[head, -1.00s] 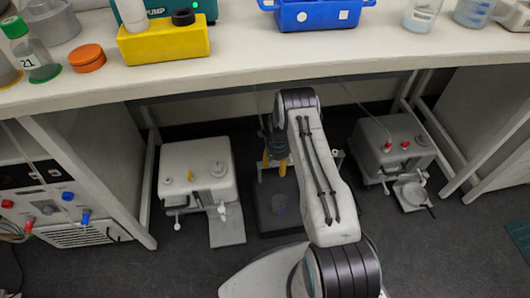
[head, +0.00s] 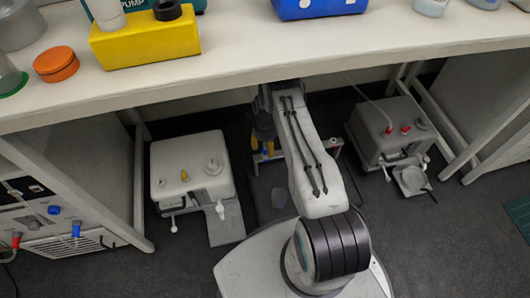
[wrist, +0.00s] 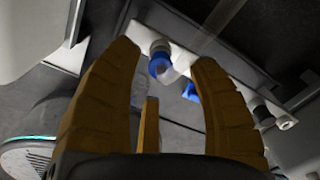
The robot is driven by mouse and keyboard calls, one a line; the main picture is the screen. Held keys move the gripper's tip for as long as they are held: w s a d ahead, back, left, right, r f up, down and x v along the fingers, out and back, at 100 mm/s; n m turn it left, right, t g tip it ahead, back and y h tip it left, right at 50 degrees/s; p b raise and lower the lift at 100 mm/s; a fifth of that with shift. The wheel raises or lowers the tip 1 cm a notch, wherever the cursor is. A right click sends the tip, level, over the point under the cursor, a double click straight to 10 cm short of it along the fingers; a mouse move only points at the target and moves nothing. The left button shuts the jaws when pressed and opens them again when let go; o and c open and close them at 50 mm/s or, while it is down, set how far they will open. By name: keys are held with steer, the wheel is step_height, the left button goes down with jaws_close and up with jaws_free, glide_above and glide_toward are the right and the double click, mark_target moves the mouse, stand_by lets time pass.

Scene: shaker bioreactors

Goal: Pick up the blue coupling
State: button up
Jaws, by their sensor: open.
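A blue coupling (wrist: 159,64) on a pale cylindrical fitting shows in the wrist view, between and just beyond the fingertips. A second blue part (wrist: 191,92) sits lower right, partly behind the right finger. Both are at a pale bar. My gripper (wrist: 165,54) is open, its yellow fingers spread and nothing held. In the head view my gripper (head: 262,146) is under the bench, mostly hidden by my arm. The coupling at the gripper is not clear there. I cannot tell whether a finger touches it.
The bench top (head: 300,50) overhangs my arm. A white box unit (head: 190,160) stands left and a grey unit (head: 388,130) right, both on the floor. A panel at far left carries a red plug (head: 16,241) and a blue plug (head: 76,229).

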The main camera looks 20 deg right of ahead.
mark_target(265, 149)
steer(key=shift+f+b, duration=0.65)
steer(key=shift+f, duration=1.35)
steer(key=shift+o, duration=0.3)
jaws_close()
